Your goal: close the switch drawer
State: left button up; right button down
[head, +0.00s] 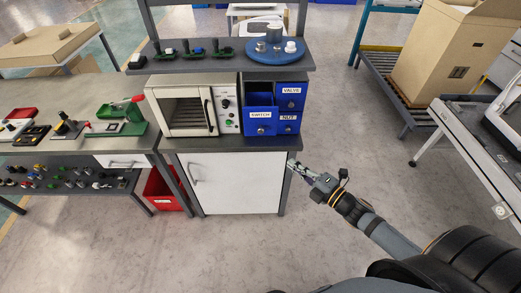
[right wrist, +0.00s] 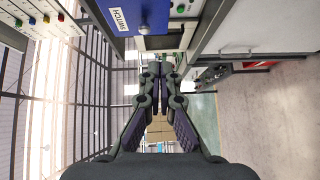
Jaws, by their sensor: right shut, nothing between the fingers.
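The switch drawer (head: 261,127) is blue with a white label and a round knob, in the lower left of the blue drawer cabinet (head: 291,78). Its box sticks out in front of the cabinet, so it stands open. In the right wrist view the switch drawer (right wrist: 138,14) shows at the top, turned on its side, ahead of the fingers. My right gripper (head: 298,166) is right of the white cupboard's front edge, below and right of the drawer, apart from it. In the right wrist view my right gripper (right wrist: 158,70) has its fingertips together, with nothing between them. My left gripper is not in view.
A white oven (head: 180,106) stands left of the drawers. A blue round tray (head: 254,55) with metal and white parts sits on the shelf above. A white cupboard (head: 235,181) is below the counter. The floor right of it is clear. A cardboard box (head: 437,48) stands on a rack at right.

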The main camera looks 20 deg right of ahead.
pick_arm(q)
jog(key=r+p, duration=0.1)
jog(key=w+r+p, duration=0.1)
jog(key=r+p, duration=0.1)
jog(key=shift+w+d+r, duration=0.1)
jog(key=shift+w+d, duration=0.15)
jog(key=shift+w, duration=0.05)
pick_arm(e)
jog(key=w+a+r, duration=0.1)
jog(key=w+a, duration=0.1)
jog(key=w, duration=0.4)
jog(key=w+a+r+n+y, duration=0.1)
jog(key=w+a, duration=0.2)
jog(key=w, duration=0.3)
jog(key=shift+a, duration=0.25)
jog(key=shift+a+r, duration=0.1)
jog(key=shift+r, duration=0.05)
jog(key=shift+w, duration=0.2)
